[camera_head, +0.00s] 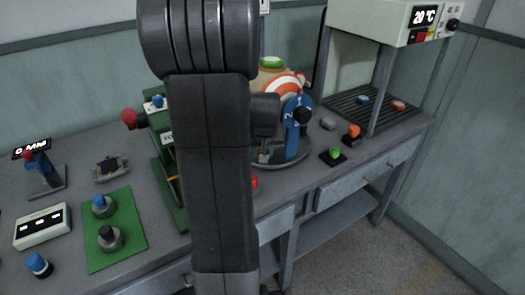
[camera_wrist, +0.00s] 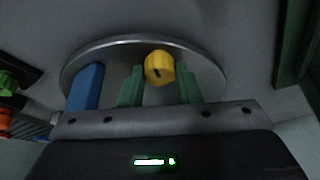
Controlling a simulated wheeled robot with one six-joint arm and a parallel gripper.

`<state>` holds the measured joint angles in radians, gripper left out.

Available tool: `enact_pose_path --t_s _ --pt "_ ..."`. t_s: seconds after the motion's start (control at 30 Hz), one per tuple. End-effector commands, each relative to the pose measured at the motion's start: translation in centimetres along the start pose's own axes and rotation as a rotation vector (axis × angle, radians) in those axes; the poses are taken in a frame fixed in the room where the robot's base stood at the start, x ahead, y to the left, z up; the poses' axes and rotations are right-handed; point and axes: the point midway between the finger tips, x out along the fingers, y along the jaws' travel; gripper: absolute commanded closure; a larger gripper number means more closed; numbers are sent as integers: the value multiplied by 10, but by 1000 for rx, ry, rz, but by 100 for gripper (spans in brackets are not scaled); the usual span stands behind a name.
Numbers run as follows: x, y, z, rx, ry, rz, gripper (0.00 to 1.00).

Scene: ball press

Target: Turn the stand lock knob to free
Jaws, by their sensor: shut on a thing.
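The yellow knob (camera_wrist: 157,67), with a dark mark on its face, is at the top middle of the wrist view. It sits against the round grey plate (camera_wrist: 100,53) of the stand. My gripper (camera_wrist: 161,76) has its two green fingers on either side of the knob and is shut on it. In the head view the stand shows a grey round base (camera_head: 293,160) and a blue numbered part (camera_head: 297,118). My arm covers much of the middle there, and the knob is hidden. Which setting the knob points to cannot be read.
A striped ball (camera_head: 285,86) is behind the blue part. A green button (camera_head: 333,154) and an orange button (camera_head: 353,132) are to the right. A green mat (camera_head: 122,222) with two knobs is at left. A blue bar (camera_wrist: 85,88) stands left of my fingers.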

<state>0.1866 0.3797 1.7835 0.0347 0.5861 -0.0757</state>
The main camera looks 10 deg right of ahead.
Motion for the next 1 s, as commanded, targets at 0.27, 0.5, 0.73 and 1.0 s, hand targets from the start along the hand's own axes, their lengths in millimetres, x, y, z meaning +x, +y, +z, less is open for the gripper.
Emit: enact_pose_path --t_s 0.27,0.5,0.73,1.0 --pt "0 0 0 0 -1 0 93" --pt "0 0 0 1 -1 0 48" --pt "-4 0 0 1 1 0 48" --pt "-46 0 -2 1 5 1 48"
